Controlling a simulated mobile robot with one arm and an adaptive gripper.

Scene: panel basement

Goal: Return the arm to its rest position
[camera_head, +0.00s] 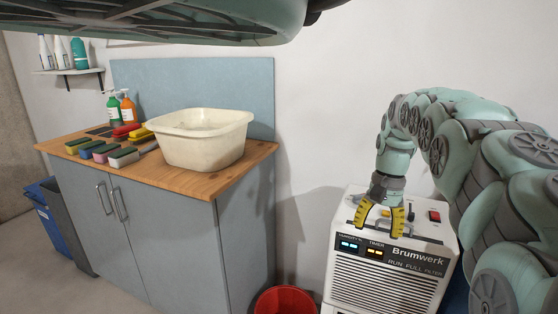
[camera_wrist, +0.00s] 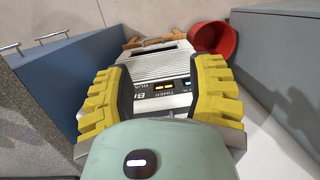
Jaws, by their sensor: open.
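My arm curves in from the right of the head view. My gripper (camera_head: 380,222), with yellow ribbed fingers, points down over the top of a white dehumidifier (camera_head: 385,283) labelled Brumwerk. In the wrist view my gripper (camera_wrist: 160,95) has its fingers wide apart with nothing between them that it holds. The dehumidifier (camera_wrist: 157,68) shows beyond the fingers, with lit displays. The fingers look close to its top; I cannot tell whether they touch it.
A cabinet (camera_head: 165,245) with a wooden top (camera_head: 215,182) stands at left, bearing a cream basin (camera_head: 205,150), sponges and spray bottles. A red bucket (camera_head: 286,301) stands on the floor between cabinet and dehumidifier. A blue bin (camera_head: 52,215) is at far left. Bare wall lies behind my arm.

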